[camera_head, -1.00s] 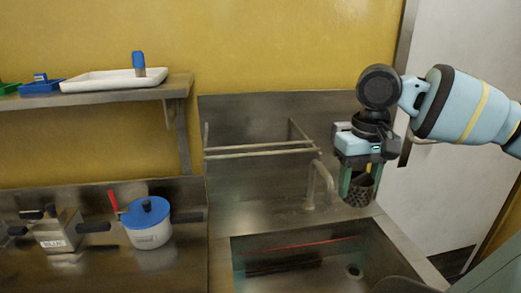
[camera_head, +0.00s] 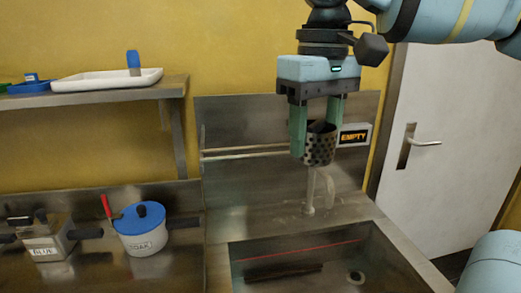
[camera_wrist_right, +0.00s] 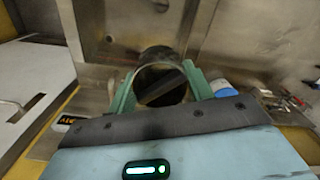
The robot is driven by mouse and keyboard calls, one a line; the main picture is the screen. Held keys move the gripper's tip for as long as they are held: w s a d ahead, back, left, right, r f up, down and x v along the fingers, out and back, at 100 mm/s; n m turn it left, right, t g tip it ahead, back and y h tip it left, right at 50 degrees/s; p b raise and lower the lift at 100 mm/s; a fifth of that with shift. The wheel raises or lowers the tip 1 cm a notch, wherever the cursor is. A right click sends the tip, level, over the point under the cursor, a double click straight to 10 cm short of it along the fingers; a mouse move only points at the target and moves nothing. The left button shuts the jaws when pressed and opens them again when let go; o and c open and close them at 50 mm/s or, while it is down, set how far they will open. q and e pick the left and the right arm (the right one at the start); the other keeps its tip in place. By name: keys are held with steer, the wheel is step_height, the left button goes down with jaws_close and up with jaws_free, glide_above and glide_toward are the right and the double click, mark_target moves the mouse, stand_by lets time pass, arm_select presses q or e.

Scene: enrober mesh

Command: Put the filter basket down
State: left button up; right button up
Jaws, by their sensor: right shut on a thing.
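The filter basket (camera_head: 320,148) is a dark metal cup with a perforated wall. My right gripper (camera_head: 317,135) is shut on it, with one green finger on each side, and holds it in the air above the tap at the back of the sink. In the right wrist view the basket (camera_wrist_right: 160,78) sits between the green fingers, its round mouth facing the camera and a dark strip across it. My left gripper is not in view.
The sink (camera_head: 300,262) lies below, with a tap (camera_head: 318,190) behind it. A rail rack (camera_head: 245,152) is on the back panel beside an EMPTY sign (camera_head: 354,136). A blue-lidded pot (camera_head: 144,230) and a labelled metal box (camera_head: 46,243) stand on the left counter. A shelf (camera_head: 110,94) holds a white tray (camera_head: 108,80).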

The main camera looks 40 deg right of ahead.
steer(key=w+d+f, duration=0.2)
steer(key=w+d, duration=0.2)
steer(key=w, duration=0.3)
steer(key=w+d+f+p, duration=0.1)
steer(key=w+d+f, duration=0.2)
steer(key=w, duration=0.3)
steer(key=shift+w+d, duration=0.35)
steer(key=shift+d, duration=0.4)
steer(key=shift+f, duration=0.1)
steer(key=o, duration=1)
step_height(320, 180, up, 12)
steer(key=shift+r, duration=0.15)
